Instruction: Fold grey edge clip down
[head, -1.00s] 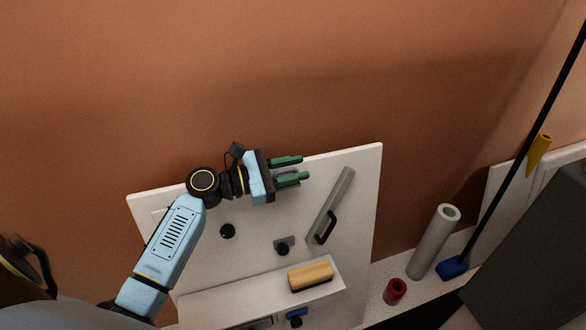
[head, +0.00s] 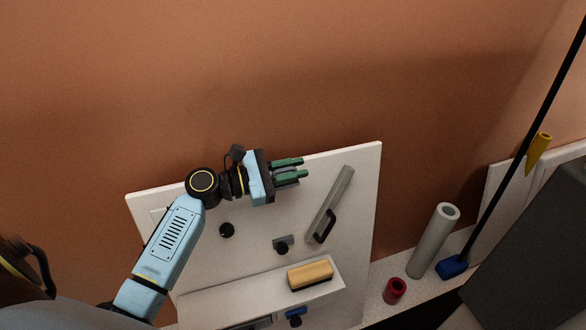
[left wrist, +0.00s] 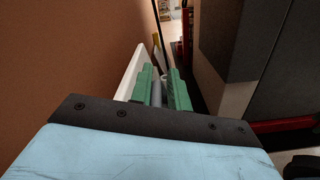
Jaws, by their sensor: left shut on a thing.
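A white board (head: 362,210) leans in front of the brown wall. The grey edge clip (head: 288,183) is near its top edge, mostly hidden by my left gripper's fingers. My left gripper (head: 290,169) comes in from the left and its green fingers are shut on the clip. In the left wrist view a grey piece (left wrist: 156,93) shows between the green fingers. The clip's exact tilt is hard to tell. My right gripper is not in view.
A grey tube (head: 433,240), a red ring (head: 395,291) and a blue-footed black pole (head: 453,267) stand to the right.

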